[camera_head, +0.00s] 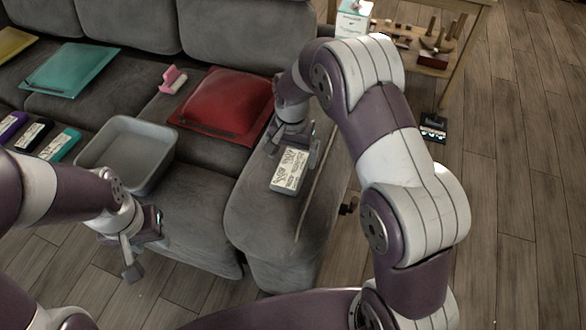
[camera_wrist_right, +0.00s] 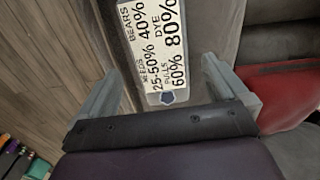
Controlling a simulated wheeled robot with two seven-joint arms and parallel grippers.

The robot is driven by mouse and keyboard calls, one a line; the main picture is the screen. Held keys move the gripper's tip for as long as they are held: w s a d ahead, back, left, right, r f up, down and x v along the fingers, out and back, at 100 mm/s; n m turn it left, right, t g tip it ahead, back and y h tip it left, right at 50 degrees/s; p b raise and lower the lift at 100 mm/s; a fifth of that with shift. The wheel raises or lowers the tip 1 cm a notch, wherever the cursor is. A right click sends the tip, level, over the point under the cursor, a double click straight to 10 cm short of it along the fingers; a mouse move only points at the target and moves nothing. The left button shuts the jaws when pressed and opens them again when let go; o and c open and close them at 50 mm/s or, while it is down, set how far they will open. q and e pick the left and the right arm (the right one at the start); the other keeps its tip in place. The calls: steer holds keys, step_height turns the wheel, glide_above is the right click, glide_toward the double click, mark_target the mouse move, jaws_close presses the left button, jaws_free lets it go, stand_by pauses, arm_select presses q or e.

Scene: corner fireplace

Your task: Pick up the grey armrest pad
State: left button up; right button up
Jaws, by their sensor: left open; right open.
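A small flat grey pad (camera_head: 284,184) with a white printed label lies on the front part of the sofa's right armrest (camera_head: 262,215). It is the likely grey armrest pad. Its label (camera_wrist_right: 160,45) shows in the right wrist view, beyond and between the fingers; the pad's far end is cut off there. My right gripper (camera_head: 297,142) is open and empty over the armrest, just behind the pad. Its two fingers (camera_wrist_right: 165,90) stand apart, one toward the floor side, one toward the seat side. My left gripper (camera_head: 142,255) is open and empty in front of the sofa.
A red cushion (camera_head: 225,100) lies beside the armrest. A grey tray (camera_head: 126,150) sits on the seat, with purple, black and teal labelled items (camera_head: 60,145) to its left. A wooden side table (camera_head: 425,60) stands behind the armrest. The floor at right is mostly clear.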

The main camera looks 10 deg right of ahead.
mark_target(293, 163)
steer(key=f, duration=0.3)
steer(key=f+b, duration=0.1)
steer(key=f, duration=0.1)
steer(key=shift+w, duration=0.25)
steer(key=shift+d+r, duration=0.15)
steer(key=shift+c, duration=0.7)
steer(key=c, duration=0.8)
step_height(293, 163, up, 4)
steer(key=shift+r+p, duration=0.25)
steer(key=shift+p, duration=0.35)
steer(key=s+a+r+p, duration=0.1)
steer(key=s+a+r, duration=0.1)
steer(key=s+r, duration=0.4)
steer(key=s, duration=0.5)
steer(key=shift+s+r+p, duration=0.25)
steer(key=shift+s+p, duration=0.1)
